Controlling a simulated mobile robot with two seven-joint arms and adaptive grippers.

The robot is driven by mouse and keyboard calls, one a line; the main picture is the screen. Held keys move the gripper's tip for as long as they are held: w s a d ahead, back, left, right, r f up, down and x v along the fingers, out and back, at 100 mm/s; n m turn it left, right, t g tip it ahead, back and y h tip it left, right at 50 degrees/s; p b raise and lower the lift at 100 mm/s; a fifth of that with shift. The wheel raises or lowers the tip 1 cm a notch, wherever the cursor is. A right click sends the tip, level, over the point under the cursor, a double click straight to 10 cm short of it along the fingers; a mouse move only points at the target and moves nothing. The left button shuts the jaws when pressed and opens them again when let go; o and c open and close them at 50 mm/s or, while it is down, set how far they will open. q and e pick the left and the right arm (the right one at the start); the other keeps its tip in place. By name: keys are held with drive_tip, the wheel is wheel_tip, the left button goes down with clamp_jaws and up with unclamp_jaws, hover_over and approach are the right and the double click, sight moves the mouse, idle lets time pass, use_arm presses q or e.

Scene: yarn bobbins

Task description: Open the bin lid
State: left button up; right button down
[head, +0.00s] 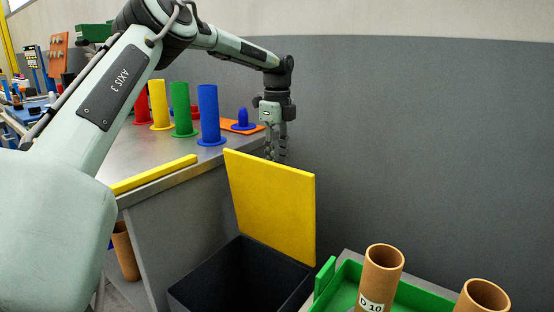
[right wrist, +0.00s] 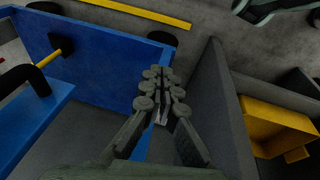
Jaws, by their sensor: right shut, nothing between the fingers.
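The bin (head: 185,292) is a dark open box at the bottom centre of the head view. Its yellow lid (head: 270,205) stands raised and slightly tilted at the bin's far side, so the dark inside shows. My left gripper (head: 276,156) points down just behind the lid's top edge, and its fingertips are partly hidden by the lid. Whether it touches the lid or how far its fingers are apart is unclear. My right gripper (right wrist: 162,100) shows only in the right wrist view, shut and empty, away from the bin.
A grey table beside the bin holds red, yellow, green (head: 181,108) and blue (head: 209,113) bobbins and a yellow strip (head: 155,174) along its edge. A green tray (head: 325,280) with brown tubes (head: 382,275) stands at right. A blue panel (right wrist: 110,60) and yellow block (right wrist: 270,122) flank my right gripper.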

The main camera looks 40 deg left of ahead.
use_arm(q)
wheel_tip(320, 180, up, 12)
drive_tip(key=shift+f, duration=0.15)
drive_tip(key=shift+d, duration=0.1)
idle(0.6)
